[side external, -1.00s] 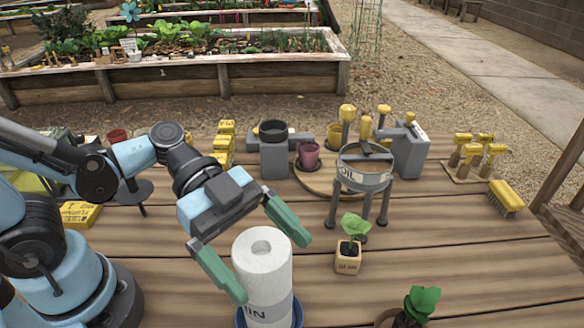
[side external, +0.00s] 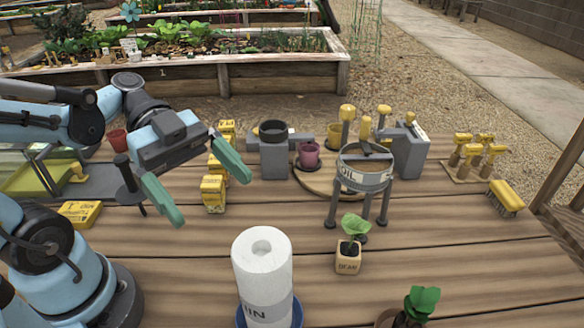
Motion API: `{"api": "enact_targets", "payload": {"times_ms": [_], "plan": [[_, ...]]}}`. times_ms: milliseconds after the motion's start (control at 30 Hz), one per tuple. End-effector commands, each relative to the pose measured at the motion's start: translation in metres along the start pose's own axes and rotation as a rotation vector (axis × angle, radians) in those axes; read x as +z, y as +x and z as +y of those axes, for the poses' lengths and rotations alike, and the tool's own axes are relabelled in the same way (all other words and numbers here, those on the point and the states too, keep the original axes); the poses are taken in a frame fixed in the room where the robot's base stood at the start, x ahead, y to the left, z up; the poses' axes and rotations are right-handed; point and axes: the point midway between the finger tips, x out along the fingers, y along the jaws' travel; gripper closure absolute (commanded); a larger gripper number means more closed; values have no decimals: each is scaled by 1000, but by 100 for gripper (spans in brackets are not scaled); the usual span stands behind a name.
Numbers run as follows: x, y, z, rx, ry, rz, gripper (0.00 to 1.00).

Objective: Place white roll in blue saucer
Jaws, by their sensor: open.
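The white roll (side external: 263,272) stands upright at the front centre of the table, with dark lettering low on its side. The blue saucer (side external: 297,313) shows as a rim around the roll's base, so the roll stands in it; the front of the saucer is cut off by the picture's lower edge. My gripper (side external: 212,197) is open and empty, with two green fingers spread. It is up and to the left of the roll, apart from it.
A small potted plant in a wooden cube (side external: 348,260) stands right of the roll. Behind it are a legged grey pot (side external: 364,180) and a maroon cup (side external: 308,155). Yellow boxes (side external: 213,194) stand near my gripper. Another plant (side external: 420,302) is front right.

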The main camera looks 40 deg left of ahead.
Motion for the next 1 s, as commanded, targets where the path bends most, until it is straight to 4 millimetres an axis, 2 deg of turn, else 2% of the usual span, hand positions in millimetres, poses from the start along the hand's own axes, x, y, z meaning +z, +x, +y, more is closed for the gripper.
{"api": "enact_targets", "payload": {"times_ms": [167,267,367,500,667,800,1000], "plan": [[4,-4,-2,-10,-40,-26,0],[16,-1,-7,-47,-171,-110,0],[39,2,-15,-140,-379,-249,0],[74,-6,-32,-372,-666,-438,0],[99,-30,-53,-714,-883,-550,0],[104,-53,-72,-992,-965,-537,0],[98,-72,-88,-1207,-984,-458,0]]}}
